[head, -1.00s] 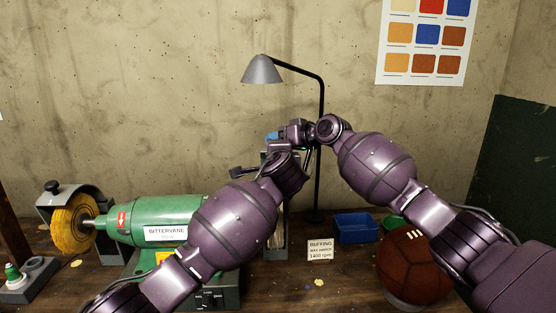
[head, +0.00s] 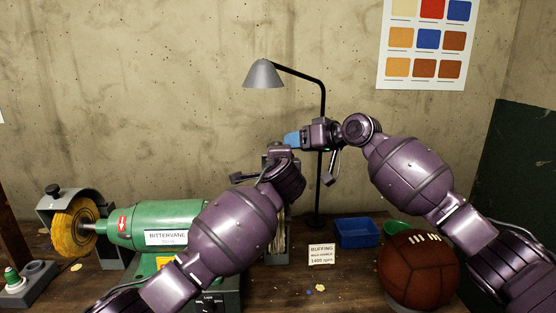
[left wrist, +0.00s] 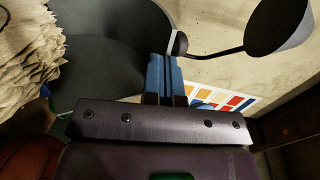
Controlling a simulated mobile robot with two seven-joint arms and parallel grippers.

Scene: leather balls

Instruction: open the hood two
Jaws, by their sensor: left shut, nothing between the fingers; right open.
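The green buffing machine (head: 140,224) stands at the left of the bench. The hood at its right end, dark grey (head: 272,151), is mostly hidden behind my left arm in the head view. In the left wrist view the hood (left wrist: 100,45) is a large dark curved shell, with a frayed cloth wheel (left wrist: 28,65) beside it. My left gripper (left wrist: 165,62) is shut and empty, its blue fingers in front of the hood; I cannot tell whether they touch it.
A lamp (head: 263,74) on a black pole stands behind the grippers. A yellow wheel (head: 72,228) is at the left.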

